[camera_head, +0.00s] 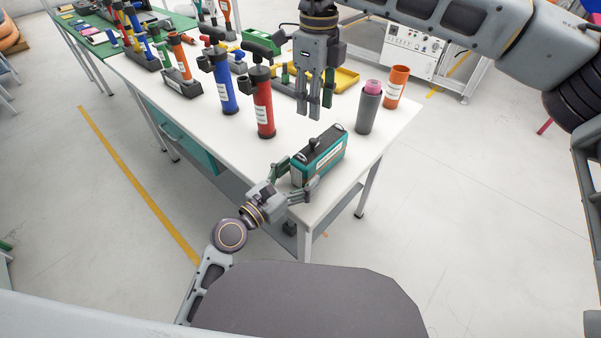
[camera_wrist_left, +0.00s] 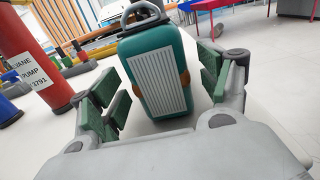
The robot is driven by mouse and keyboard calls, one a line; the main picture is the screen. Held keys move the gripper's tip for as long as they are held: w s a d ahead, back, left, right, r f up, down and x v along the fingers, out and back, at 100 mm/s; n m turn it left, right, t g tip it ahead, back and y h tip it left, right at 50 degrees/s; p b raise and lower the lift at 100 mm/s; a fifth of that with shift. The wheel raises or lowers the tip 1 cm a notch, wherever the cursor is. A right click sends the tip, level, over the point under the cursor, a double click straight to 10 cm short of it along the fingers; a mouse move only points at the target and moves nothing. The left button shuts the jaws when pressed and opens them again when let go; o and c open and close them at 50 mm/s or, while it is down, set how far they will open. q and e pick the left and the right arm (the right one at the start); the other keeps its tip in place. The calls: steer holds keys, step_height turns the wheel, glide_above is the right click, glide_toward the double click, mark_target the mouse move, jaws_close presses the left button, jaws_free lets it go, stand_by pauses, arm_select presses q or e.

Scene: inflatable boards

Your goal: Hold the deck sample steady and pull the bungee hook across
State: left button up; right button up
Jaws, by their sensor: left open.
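The deck sample is a teal block (camera_head: 321,158) with a dark top, standing on the near corner of the white table. In the left wrist view, the teal block (camera_wrist_left: 160,45) shows a pale ribbed panel and a brown strip at its sides. A dark knob (camera_head: 313,142) sits on its top, perhaps the bungee hook. A grey loop (camera_wrist_left: 140,12) shows there in the left wrist view. My left gripper (camera_head: 296,176) is open, its green-padded fingers on either side of the block with visible gaps. My right gripper (camera_head: 315,112) points down, open and empty, above the table behind the block.
A red pump (camera_head: 264,108) and a blue pump (camera_head: 224,86) stand left of my right gripper. A grey cylinder with a pink top (camera_head: 368,110) and an orange cylinder (camera_head: 396,88) stand to the right. A yellow tray (camera_head: 346,78) lies behind. The white table (camera_head: 215,132) is bare at its front left.

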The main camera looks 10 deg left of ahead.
arm_select(q)
steer(key=shift+w+d, duration=0.3)
steer(key=shift+w, duration=0.1)
steer(key=c, duration=1.1)
steer(key=shift+c, duration=0.4)
arm_select(e)
steer(key=shift+o, duration=0.5)
